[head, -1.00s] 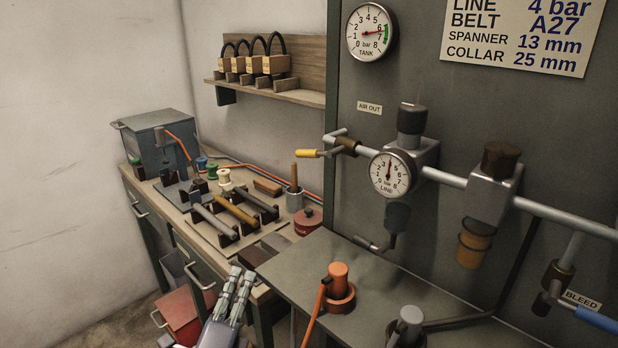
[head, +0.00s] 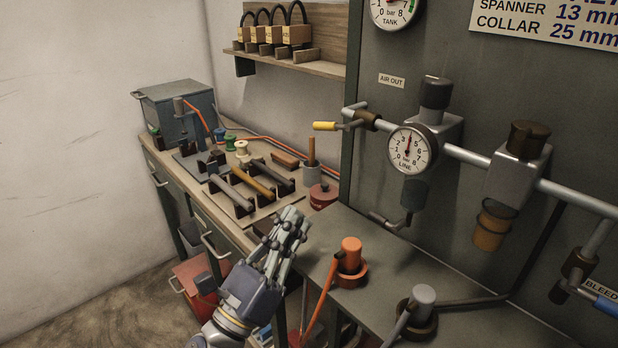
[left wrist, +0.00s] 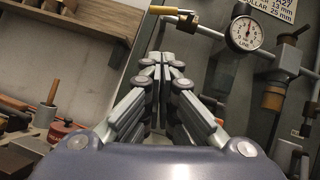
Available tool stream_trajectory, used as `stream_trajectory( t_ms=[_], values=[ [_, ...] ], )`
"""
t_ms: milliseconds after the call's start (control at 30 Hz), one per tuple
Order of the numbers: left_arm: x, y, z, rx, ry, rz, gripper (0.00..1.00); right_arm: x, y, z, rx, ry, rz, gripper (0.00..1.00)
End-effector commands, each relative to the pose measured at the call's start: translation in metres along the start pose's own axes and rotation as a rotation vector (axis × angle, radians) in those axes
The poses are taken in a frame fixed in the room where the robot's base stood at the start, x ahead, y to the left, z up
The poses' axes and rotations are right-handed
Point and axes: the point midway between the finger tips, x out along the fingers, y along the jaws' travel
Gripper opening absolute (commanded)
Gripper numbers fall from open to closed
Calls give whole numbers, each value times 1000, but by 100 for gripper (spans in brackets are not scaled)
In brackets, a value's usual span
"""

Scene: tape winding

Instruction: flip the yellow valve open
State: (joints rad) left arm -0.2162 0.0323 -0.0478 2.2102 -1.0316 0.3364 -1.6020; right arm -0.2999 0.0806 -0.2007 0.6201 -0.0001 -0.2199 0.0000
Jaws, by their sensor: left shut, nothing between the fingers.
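The yellow valve handle (head: 325,126) sticks out to the left from a brass valve body (head: 368,120) on the pipe under the AIR OUT label. In the left wrist view the yellow handle (left wrist: 171,15) shows at the top, beyond the fingertips. My left gripper (head: 292,216) is shut and empty. It is below and left of the valve, over the gap between bench and grey shelf, apart from the handle. In the left wrist view the closed fingers (left wrist: 165,60) point up toward the handle. My right gripper is not in view.
The line gauge (head: 412,149) and a filter bowl (head: 492,224) hang right of the valve. An orange plug with hose (head: 350,256) stands on the grey shelf (head: 400,275). Tools and spools lie on the bench (head: 225,215). A wooden shelf (head: 300,66) holds padlocks.

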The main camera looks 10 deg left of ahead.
Motion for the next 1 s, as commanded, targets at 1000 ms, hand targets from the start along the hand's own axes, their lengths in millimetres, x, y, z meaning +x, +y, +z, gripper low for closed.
stream_trajectory(
  t_ms=[1000],
  values=[
    [124, 1, 29, -5, 0, 2, 0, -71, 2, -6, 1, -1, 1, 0]
  ],
)
